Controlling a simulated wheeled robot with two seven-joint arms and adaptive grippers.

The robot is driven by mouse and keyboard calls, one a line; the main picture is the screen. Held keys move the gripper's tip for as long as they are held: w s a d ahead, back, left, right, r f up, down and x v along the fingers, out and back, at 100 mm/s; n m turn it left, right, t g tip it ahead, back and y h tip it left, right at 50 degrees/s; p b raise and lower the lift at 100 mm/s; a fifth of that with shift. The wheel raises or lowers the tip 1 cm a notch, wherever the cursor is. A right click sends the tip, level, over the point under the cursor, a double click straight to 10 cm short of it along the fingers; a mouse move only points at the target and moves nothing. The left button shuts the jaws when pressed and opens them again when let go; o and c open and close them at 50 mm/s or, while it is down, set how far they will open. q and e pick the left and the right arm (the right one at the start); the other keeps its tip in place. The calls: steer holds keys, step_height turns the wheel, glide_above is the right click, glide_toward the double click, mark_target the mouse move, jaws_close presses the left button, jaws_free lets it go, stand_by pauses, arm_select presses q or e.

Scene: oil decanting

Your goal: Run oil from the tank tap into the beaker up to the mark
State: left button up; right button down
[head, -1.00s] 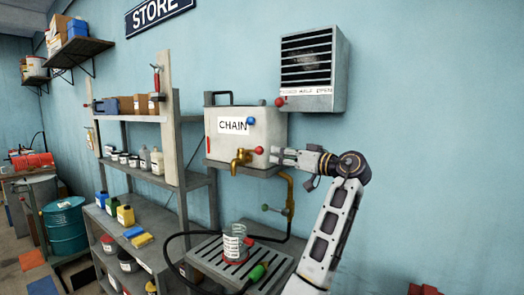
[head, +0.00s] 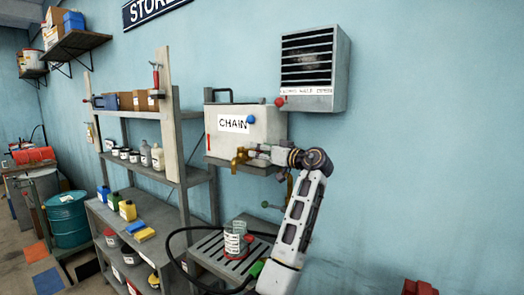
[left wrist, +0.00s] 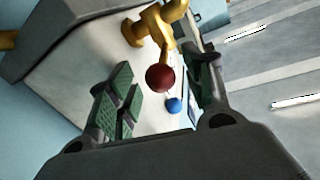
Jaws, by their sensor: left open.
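The cream tank (head: 272,128), labelled CHAIN, sits on the wall shelf with a brass tap (head: 238,160) on its front. My left gripper (head: 254,152) is open at the tap, its fingers pointing left. In the left wrist view the tap's red ball knob (left wrist: 160,77) shows between the open green-padded fingers (left wrist: 160,98), with the brass tap body (left wrist: 155,25) beyond. I cannot tell whether the fingers touch the knob; the gripper hides it in the head view. The clear beaker (head: 234,243) stands upright on the slatted tray below the tap, with a red ring low on it. No oil stream shows. My right gripper is out of view.
A blue knob (head: 251,119) is on the tank front. The slatted tray (head: 212,247) has a black hose looping around it. A grey rack (head: 150,185) with bottles and tins stands left. A vent box (head: 313,95) hangs above right.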

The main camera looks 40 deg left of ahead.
arm_select(q)
jaws_close()
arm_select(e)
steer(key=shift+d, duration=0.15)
arm_select(q)
steer(key=shift+s, duration=0.15)
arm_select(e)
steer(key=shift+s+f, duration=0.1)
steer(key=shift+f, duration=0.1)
